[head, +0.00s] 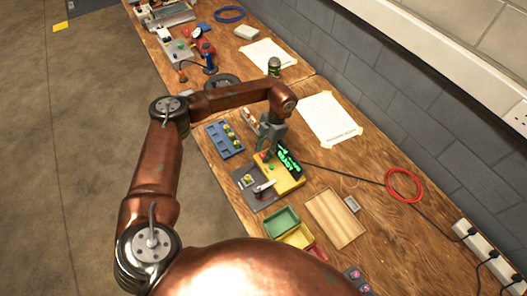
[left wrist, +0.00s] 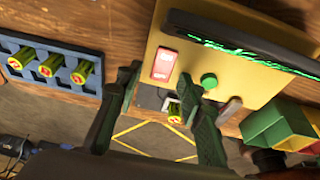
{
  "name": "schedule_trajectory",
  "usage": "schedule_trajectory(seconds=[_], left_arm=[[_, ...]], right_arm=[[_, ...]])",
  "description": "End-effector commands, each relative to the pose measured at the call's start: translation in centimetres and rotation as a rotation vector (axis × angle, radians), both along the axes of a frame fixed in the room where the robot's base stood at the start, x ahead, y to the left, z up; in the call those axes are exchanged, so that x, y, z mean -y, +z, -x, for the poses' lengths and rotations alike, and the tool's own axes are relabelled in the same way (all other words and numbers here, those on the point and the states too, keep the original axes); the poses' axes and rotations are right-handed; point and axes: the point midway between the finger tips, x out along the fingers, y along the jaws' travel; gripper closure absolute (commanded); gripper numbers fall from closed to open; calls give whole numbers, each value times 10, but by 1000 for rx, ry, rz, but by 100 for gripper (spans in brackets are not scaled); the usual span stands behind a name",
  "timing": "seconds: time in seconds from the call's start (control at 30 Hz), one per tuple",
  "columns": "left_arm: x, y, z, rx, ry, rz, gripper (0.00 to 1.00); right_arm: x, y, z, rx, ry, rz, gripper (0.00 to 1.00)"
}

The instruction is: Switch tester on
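The yellow tester (head: 291,184) stands on the wooden bench, its dark display (head: 288,158) lit with green text. In the left wrist view, the tester's panel (left wrist: 225,75) carries a red rocker switch (left wrist: 164,65) and a round green button (left wrist: 209,81). A yellow cell (left wrist: 175,113) sits at the grey fixture below the panel. My left gripper (head: 265,154) is over the tester. In the left wrist view, the left gripper's fingers (left wrist: 163,95) are spread with nothing held, one on each side of the switch and fixture area. Contact with the switch cannot be told. My right gripper is not in view.
A blue rack (head: 217,141) with several yellow cells stands left of the tester. Green (head: 281,221) and yellow (head: 297,236) bins and a wooden tray (head: 345,225) lie in front. A dark cable runs right, past a red cable ring (head: 390,193), towards a power strip (head: 472,240).

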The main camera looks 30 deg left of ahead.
Motion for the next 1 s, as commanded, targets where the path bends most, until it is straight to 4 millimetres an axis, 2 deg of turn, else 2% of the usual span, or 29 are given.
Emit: schedule_trajectory(seconds=[0.27, 0.37, 0.7, 0.83, 1.0], left_arm=[[1, 5, -2, 2, 0, 1, 65], [3, 18, -6, 3, 1, 0, 65], [13, 84, -23, 3, 2, 0, 65], [16, 102, -27, 2, 1, 0, 65], [17, 113, -30, 1, 1, 0, 65]], right_arm=[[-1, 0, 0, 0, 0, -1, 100], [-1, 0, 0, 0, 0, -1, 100], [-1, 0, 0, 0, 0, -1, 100], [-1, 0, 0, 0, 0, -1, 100], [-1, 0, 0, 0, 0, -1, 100]])
